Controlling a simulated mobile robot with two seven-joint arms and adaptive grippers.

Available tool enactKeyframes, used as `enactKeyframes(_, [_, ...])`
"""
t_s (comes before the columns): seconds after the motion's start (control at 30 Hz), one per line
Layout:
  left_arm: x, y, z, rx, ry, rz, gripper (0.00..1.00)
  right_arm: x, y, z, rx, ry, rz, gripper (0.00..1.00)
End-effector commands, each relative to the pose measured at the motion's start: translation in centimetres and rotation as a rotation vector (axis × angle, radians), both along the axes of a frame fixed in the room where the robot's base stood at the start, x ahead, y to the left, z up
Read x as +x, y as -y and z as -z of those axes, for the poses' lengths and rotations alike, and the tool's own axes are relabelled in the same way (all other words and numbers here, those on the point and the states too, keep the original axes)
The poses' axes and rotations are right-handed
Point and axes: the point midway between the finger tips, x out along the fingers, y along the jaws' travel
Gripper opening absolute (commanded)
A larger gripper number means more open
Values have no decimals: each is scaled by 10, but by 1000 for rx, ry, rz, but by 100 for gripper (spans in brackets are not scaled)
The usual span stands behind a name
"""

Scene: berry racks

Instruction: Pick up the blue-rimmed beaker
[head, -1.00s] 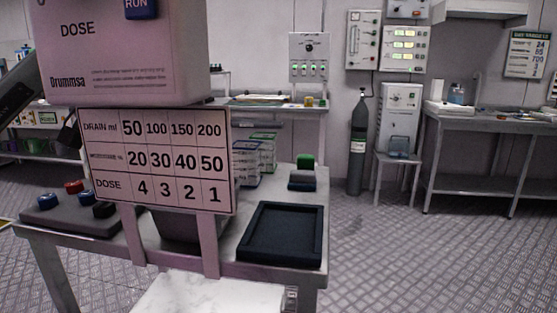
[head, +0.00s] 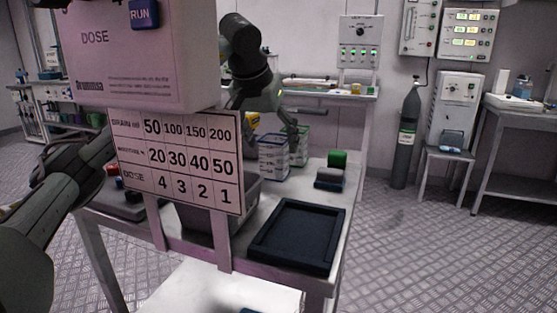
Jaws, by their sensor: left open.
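My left gripper (head: 98,152) is open at the left, its arm coming in from the lower left. It hangs over or in front of the dark block (head: 120,206) on the bench, covering most of it. A small red-topped piece (head: 112,169) and a small blue piece (head: 117,183) show beside the gripper; I cannot tell whether the blue piece is the blue-rimmed beaker. The sign and gripper hide the rest. My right gripper (head: 292,132) is small and far, above the back of the bench near the blue-edged and green-edged crates; its jaws are unclear.
A white dosing machine (head: 130,50) and its number sign (head: 180,160) block the middle. An empty dark tray (head: 297,235) lies at the bench's front right. Open floor lies right.

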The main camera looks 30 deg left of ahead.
Motion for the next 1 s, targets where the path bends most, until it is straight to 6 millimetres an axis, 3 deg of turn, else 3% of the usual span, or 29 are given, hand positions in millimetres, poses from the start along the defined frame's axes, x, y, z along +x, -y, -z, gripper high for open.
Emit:
enactKeyframes(0.23, [16,-2,33,-2,-2,0,72,-1,0,1,0,-2,0,40])
enactKeyframes(0.53, [19,-3,38,0,1,0,72,-1,0,1,1,-1,0,40])
enactKeyframes(0.93, [19,-3,37,0,0,0,24,-1,0,1,1,-1,0,40])
enactKeyframes(1.0, [19,-3,37,0,1,0,23,0,0,1,1,-1,0,40])
